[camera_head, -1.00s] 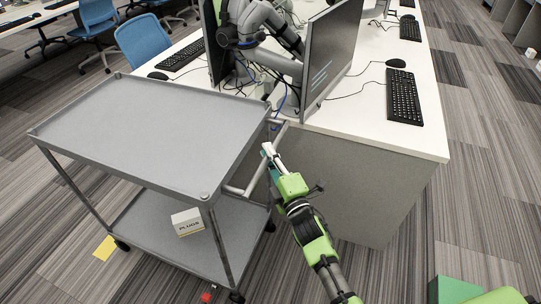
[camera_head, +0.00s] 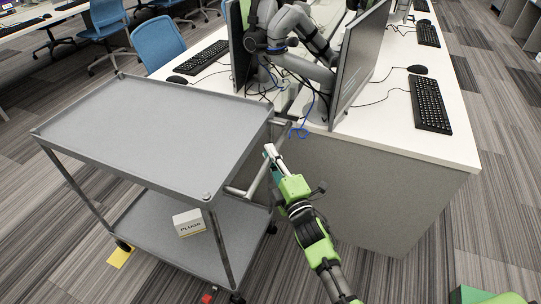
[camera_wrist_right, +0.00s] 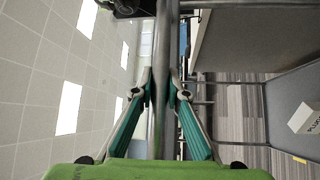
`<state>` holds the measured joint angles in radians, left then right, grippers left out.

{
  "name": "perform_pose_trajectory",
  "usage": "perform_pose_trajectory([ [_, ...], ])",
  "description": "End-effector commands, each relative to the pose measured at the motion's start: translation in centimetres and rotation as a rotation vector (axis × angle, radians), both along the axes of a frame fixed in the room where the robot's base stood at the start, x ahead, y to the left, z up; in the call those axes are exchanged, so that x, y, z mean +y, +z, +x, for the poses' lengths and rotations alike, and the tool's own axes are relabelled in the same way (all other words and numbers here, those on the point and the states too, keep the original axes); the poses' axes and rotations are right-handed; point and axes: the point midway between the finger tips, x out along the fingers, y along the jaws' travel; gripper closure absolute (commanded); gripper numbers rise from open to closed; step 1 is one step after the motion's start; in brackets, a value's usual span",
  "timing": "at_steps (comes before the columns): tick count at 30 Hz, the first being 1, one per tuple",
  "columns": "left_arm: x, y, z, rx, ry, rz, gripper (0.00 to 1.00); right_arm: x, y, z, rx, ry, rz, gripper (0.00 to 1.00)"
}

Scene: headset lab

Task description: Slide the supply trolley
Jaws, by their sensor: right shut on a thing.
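The grey two-shelf supply trolley (camera_head: 150,135) stands upright on the floor at the left of the head view. Its push handle (camera_head: 256,178) sticks out from its right end. My right gripper (camera_head: 270,152) is at this handle. In the right wrist view, the two fingers of my right gripper (camera_wrist_right: 160,88) are closed on the handle bar (camera_wrist_right: 160,45), one on each side. A white box labelled PLUGS (camera_head: 188,223) sits on the lower shelf; it also shows in the right wrist view (camera_wrist_right: 306,117). My left gripper is not in view.
A white desk (camera_head: 400,140) with monitors, keyboards and a grey robot arm (camera_head: 300,66) stands right of and behind the trolley. A blue chair (camera_head: 158,41) is behind it. A yellow patch (camera_head: 121,258) and a small red thing (camera_head: 207,298) lie by the wheels. Floor at left looks clear.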

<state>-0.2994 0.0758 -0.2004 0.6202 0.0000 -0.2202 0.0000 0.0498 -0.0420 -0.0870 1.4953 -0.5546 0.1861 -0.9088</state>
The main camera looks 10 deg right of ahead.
Motion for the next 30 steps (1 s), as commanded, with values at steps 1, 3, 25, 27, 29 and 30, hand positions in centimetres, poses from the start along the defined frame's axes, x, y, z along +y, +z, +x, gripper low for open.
perform_pose_trajectory([
  [1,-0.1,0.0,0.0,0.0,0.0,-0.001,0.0,0.1,-0.2,-0.1,0.003,0.001,0.0,1.0],
  [3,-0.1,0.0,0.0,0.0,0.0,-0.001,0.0,0.1,-0.2,-0.1,0.003,0.001,0.0,0.73],
  [25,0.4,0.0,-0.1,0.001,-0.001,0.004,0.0,-0.9,-0.9,-5.0,0.005,0.0,-0.001,0.68],
  [27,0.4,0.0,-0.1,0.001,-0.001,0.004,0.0,-1.2,-1.2,-6.4,0.005,-0.001,-0.001,0.68],
  [29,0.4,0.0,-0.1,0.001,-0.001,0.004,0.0,-1.4,-1.3,-7.5,0.005,-0.001,-0.001,0.68],
  [30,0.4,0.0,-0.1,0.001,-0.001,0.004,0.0,-1.5,-1.4,-8.2,0.004,0.0,0.0,0.68],
])
